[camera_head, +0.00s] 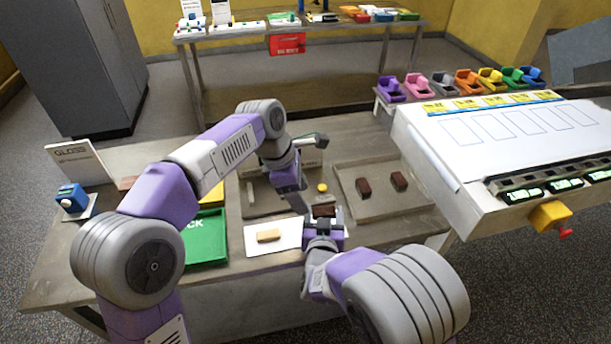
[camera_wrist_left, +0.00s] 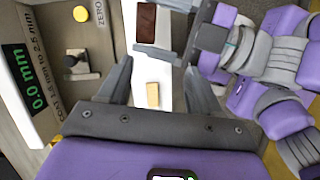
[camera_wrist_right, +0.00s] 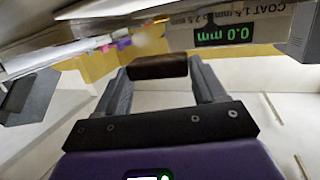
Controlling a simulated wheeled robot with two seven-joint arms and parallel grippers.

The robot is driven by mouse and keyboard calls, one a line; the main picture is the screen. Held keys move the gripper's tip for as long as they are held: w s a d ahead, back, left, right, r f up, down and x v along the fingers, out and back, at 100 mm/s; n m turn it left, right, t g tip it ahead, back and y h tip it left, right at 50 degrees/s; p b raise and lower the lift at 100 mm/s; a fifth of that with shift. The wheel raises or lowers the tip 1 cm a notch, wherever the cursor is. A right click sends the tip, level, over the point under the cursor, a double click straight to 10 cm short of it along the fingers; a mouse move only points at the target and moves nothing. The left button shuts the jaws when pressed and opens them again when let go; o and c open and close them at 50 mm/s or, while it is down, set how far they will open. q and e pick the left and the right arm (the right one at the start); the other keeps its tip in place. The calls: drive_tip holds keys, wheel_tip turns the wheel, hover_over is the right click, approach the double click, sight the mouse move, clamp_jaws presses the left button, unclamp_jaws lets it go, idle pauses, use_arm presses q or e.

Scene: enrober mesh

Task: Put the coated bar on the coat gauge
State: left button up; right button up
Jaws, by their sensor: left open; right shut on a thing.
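My right gripper (camera_head: 323,228) is shut on a dark brown coated bar (camera_head: 323,210); the bar also spans its fingertips in the right wrist view (camera_wrist_right: 158,67). The coat gauge shows in the left wrist view with its green display (camera_wrist_left: 27,78) reading 0.0 mm, a yellow ZERO button (camera_wrist_left: 80,14) and a small dark fitting on its bed. The display shows upside down in the right wrist view (camera_wrist_right: 225,34). My left gripper (camera_wrist_left: 157,68) is open and empty, above a white sheet (camera_wrist_left: 170,92) with a tan bar (camera_wrist_left: 153,95). My left arm partly hides the gauge in the head view.
A shallow tray (camera_head: 380,210) right of the gauge holds two dark brown bars. A green tray (camera_head: 205,248) lies left of the white sheet. A blue gloss device (camera_head: 71,198) stands at the table's left. A white-topped machine (camera_head: 500,135) borders the right.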

sight(326, 210)
use_arm(q)
drive_tip(key=shift+n+h, duration=0.4)
drive_tip(key=shift+n, duration=0.2)
drive_tip(key=w+d+f, duration=0.1)
drive_tip(key=d+f, duration=0.1)
drive_tip(key=w+d+f, duration=0.1)
drive_tip(key=f, duration=0.2)
drive_tip(key=w+d+f, duration=0.1)
drive_tip(key=d+f, duration=0.1)
drive_tip(key=f, duration=0.1)
drive_tip(key=shift+w+d+f, duration=0.15)
drive_tip(key=shift+d+f, duration=0.1)
drive_tip(key=shift+d, duration=0.1)
drive_tip(key=c, duration=0.9)
use_arm(e)
drive_tip(key=o, duration=0.9)
drive_tip(key=shift+c, duration=0.2)
